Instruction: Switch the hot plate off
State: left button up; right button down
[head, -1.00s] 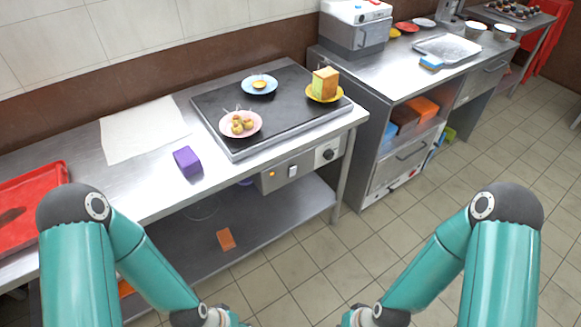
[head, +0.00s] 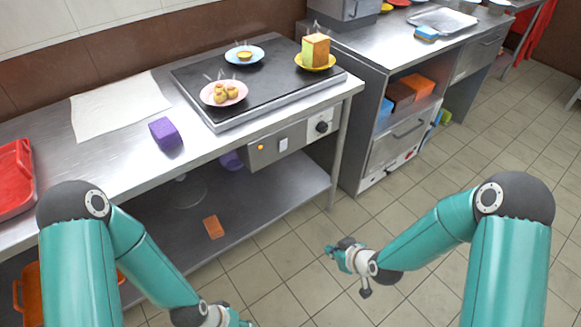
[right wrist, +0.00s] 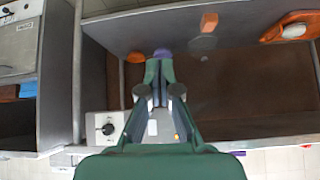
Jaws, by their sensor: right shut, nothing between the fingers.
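The hot plate (head: 262,92) is a black slab on the steel counter, with three plates of food on it. Its front panel carries a lit orange lamp (head: 261,148), a white rocker switch (head: 283,144) and a black knob (head: 321,127). In the right wrist view the knob (right wrist: 107,129), switch (right wrist: 152,128) and lamp (right wrist: 177,137) show around my right gripper (right wrist: 159,68). My right gripper (head: 331,251) is shut and empty, in front of and below the panel, apart from it. My left gripper (head: 240,322) is cut off at the bottom edge; its jaws cannot be made out.
A purple block (head: 166,134), white sheet (head: 118,104) and red tray (head: 14,180) lie on the counter left of the hot plate. An orange block (head: 213,227) lies on the lower shelf (head: 255,197). A steel cabinet (head: 400,150) stands to the right. Floor before the panel is clear.

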aim_at(284, 143)
jog(key=w+a+r+n+t+y+b, duration=0.1)
jog(key=w+a+n+t+y+b, duration=0.15)
jog(key=w+n+t+b, duration=0.65)
pick_arm(q)
notch_tip(284, 143, down, 24)
jog(key=b, duration=1.2)
pick_arm(e)
jog(key=w+a+r+n+y, duration=0.1)
jog(key=w+r+n+y, duration=0.3)
jog(key=w+r+n, duration=0.3)
jog(key=w+n, duration=0.2)
jog(key=n, duration=0.1)
jog(key=shift+w+a+r, duration=0.15)
jog(key=shift+r, duration=0.2)
pick_arm(q)
jog(key=shift+f, duration=0.1)
pick_arm(e)
jog(key=shift+a+y, duration=0.1)
jog(key=shift+y, duration=0.15)
pick_arm(q)
jog(key=shift+f+b, duration=0.55)
jog(key=shift+f, duration=0.05)
pick_arm(e)
jog(key=x, duration=1.3)
jog(key=shift+w+a+f, duration=0.1)
jog(key=shift+w+a, duration=0.15)
jog(key=shift+w, duration=0.1)
